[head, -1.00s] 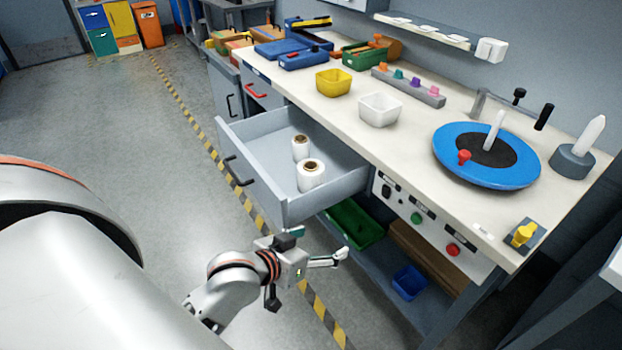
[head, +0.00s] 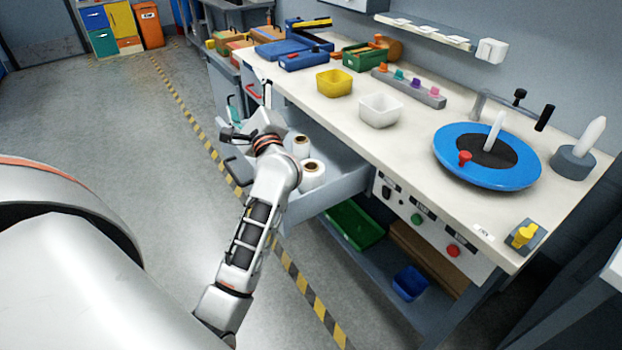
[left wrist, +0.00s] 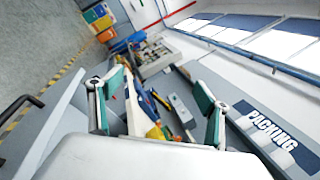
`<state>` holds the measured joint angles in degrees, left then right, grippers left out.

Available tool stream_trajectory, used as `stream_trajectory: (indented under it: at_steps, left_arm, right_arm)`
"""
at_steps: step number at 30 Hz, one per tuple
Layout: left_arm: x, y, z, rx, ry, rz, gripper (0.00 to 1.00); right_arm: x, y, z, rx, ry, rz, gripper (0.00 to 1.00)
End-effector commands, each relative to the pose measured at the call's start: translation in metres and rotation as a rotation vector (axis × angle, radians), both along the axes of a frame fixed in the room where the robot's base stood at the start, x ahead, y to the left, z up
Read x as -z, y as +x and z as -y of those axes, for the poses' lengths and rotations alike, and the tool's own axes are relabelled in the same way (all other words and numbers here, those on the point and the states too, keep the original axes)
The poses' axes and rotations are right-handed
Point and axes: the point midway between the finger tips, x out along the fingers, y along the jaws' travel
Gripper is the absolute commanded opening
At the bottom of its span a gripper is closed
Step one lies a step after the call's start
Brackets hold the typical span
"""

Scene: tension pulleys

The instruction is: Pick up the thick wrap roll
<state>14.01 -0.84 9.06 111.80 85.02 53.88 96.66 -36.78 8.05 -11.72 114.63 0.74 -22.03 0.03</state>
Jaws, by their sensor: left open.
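Two white wrap rolls stand upright in the open grey drawer (head: 350,185). The nearer one (head: 312,178) looks the wider of the two. The slimmer roll (head: 300,148) stands just behind it. My left gripper (head: 248,102) is open and empty, above the drawer's far left part, to the left of the rolls and apart from them. My left arm partly hides the drawer and the nearer roll's left edge. In the left wrist view the spread fingers (left wrist: 160,88) have nothing between them, and no roll can be made out. My right gripper is not in view.
The workbench (head: 430,150) borders the drawer on the right. It carries a yellow bin (head: 334,82), a white bin (head: 380,109) and a blue turntable (head: 455,170). A green tray (head: 354,225) sits on the lower shelf. The floor at left is clear.

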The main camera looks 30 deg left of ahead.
Motion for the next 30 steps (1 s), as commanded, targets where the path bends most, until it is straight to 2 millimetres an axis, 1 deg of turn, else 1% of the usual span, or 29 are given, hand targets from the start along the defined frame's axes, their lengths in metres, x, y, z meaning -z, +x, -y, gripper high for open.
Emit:
stream_trajectory:
  at_steps: [1, 2, 3, 5, 6, 8, 9, 10, 11, 12, 15, 18, 21, 23, 30]
  left_arm:
    - [0.018, 0.004, -0.013, -0.013, -0.188, 0.099, 0.77]
    - [0.033, 0.007, -0.019, -0.023, -0.310, 0.162, 0.77]
    - [0.052, 0.010, -0.023, -0.043, -0.471, 0.243, 0.77]
    - [0.083, 0.018, -0.023, -0.081, -0.713, 0.361, 0.77]
    - [0.103, 0.024, -0.017, -0.112, -0.872, 0.435, 0.77]
    - [0.131, 0.034, -0.002, -0.171, -1.100, 0.533, 0.77]
    - [0.146, 0.041, 0.011, -0.212, -1.243, 0.592, 0.77]
    - [0.156, 0.046, 0.023, -0.247, -1.344, 0.629, 0.77]
    - [0.165, 0.051, 0.035, -0.284, -1.438, 0.664, 0.77]
    - [0.173, 0.056, 0.051, -0.332, -1.550, 0.702, 0.77]
    - [0.186, 0.067, 0.089, -0.445, -1.778, 0.764, 0.77]
    - [0.190, 0.073, 0.116, -0.532, -1.919, 0.792, 0.77]
    - [0.193, 0.077, 0.129, -0.578, -1.984, 0.803, 0.77]
    - [0.198, 0.078, 0.131, -0.591, -1.996, 0.804, 0.77]
    - [0.220, 0.089, 0.126, -0.591, -1.994, 0.803, 0.77]
  right_arm:
    - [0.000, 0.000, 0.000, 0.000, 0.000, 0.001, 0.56]
    - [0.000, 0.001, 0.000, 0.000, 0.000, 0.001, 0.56]
    - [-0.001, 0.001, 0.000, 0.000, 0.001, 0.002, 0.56]
    - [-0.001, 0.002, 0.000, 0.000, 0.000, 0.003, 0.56]
    - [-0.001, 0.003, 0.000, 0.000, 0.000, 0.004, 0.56]
    - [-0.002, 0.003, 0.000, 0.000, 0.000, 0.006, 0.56]
    - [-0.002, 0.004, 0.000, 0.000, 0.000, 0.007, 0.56]
    - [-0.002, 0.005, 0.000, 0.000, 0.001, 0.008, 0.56]
    - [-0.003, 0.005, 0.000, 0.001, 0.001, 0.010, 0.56]
    - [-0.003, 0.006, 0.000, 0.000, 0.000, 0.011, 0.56]
    - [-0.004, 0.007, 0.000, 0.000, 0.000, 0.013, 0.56]
    - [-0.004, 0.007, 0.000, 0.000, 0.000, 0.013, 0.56]
    - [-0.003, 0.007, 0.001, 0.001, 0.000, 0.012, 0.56]
    - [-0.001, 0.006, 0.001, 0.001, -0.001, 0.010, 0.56]
    - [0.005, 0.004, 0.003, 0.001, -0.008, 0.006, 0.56]
